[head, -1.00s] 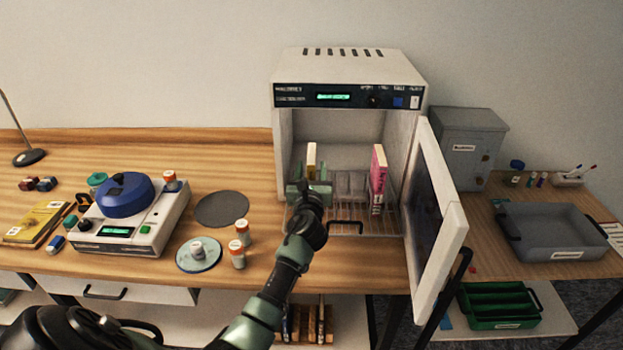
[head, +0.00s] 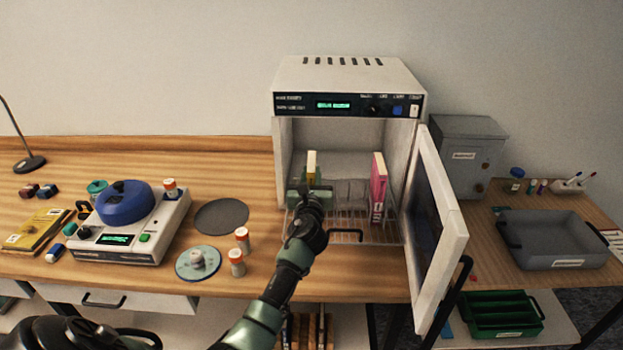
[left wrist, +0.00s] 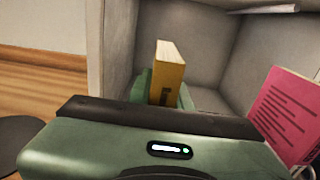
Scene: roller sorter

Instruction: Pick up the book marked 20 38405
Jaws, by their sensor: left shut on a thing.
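A yellow book (head: 311,165) stands upright inside the open white cabinet, at the left of its rack. My left gripper (head: 310,190) reaches into the cabinet and is shut on this book. The left wrist view shows the yellow book (left wrist: 168,75) rising between the green fingers, which hide its lower part. A pink book (head: 379,185) stands upright at the right of the rack, apart from the gripper; it also shows in the left wrist view (left wrist: 285,118). I cannot read a number on either book. My right gripper is not in view.
The cabinet door (head: 440,235) stands open at the right. The wire rack (head: 350,215) has free slots between the two books. A blue-lidded machine (head: 125,205), a grey disc (head: 221,216) and small orange-capped bottles (head: 237,262) are on the bench to the left. A grey tray (head: 555,240) is far right.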

